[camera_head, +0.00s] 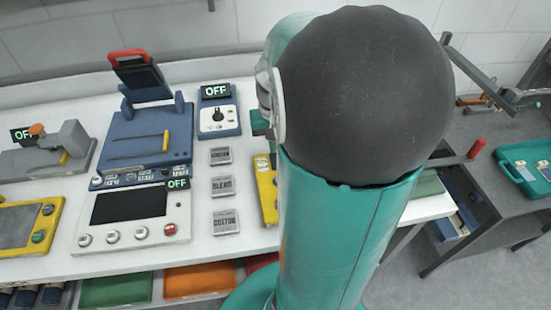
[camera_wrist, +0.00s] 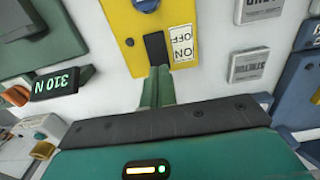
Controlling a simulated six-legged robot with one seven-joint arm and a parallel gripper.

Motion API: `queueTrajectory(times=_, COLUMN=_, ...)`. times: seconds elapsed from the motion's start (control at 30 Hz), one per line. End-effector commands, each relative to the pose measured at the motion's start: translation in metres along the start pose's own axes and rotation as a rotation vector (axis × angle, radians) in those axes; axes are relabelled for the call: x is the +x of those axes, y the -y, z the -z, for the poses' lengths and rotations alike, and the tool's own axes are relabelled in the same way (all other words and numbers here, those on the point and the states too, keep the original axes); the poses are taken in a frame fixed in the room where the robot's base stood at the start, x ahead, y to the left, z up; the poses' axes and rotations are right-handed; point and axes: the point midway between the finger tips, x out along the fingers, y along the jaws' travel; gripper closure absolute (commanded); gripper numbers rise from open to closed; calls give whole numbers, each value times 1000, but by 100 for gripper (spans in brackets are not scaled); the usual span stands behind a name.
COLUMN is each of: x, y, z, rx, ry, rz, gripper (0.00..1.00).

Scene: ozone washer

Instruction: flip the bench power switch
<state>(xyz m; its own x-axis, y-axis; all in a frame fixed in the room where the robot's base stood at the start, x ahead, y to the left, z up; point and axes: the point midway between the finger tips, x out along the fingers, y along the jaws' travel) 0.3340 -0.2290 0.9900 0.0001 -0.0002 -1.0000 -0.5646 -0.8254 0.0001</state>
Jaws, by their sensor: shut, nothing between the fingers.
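The bench power switch is a yellow box (camera_wrist: 117,25) at the top of the wrist view, with a dark rocker (camera_wrist: 155,47) and a white ON/OFF label (camera_wrist: 182,42) that appears upside down. In the head view only a strip of the yellow box (camera_head: 266,190) shows, beside my arm, which hides the rest. My gripper (camera_wrist: 158,72) is shut and empty. Its green fingertips are at the lower end of the rocker in the wrist view. I cannot tell whether they touch it.
Labelled grey blocks (camera_head: 225,186) stand left of the yellow box in the head view. A blue panel with a dial (camera_head: 216,119) reads OFF. A dark side table (camera_head: 470,195) stands right.

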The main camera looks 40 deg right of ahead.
Motion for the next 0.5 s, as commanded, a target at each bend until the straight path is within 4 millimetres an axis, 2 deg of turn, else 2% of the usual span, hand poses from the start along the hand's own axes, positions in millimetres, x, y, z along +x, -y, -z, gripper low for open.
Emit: queueTrajectory(times=0.5, x=7, y=0, z=0, rx=0, ry=0, rz=0, gripper=100)
